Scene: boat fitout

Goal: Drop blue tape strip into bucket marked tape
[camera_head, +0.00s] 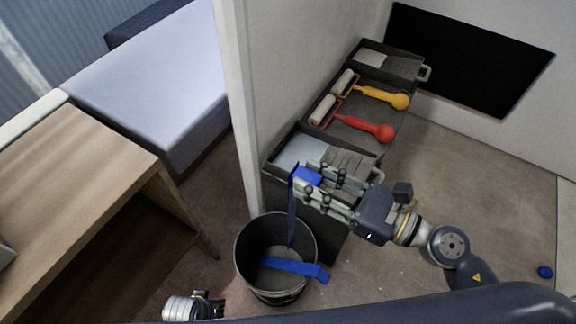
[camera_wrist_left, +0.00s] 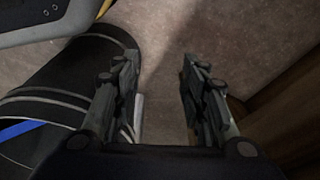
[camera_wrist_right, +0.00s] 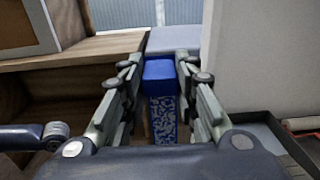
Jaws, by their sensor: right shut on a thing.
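My right gripper (camera_head: 318,188) is shut on a blue tape strip (camera_head: 291,213) and holds it above the bucket. The strip hangs down toward the bucket's opening, and its blue top end and speckled face show between the fingers in the right wrist view (camera_wrist_right: 162,105). The dark bucket (camera_head: 242,262) stands on the floor. Another blue strip (camera_head: 295,268) lies in it, with one end at the right rim. No marking is readable on the bucket. My left gripper (camera_wrist_left: 160,92) is open and empty in the left wrist view, beside the bucket's dark side (camera_wrist_left: 75,75).
A dark bench with a paint tray (camera_head: 298,152), a red roller (camera_head: 365,128), a yellow roller (camera_head: 385,96) and another tray (camera_head: 388,66) stands behind the bucket. A wooden desk (camera_head: 80,180) is at left.

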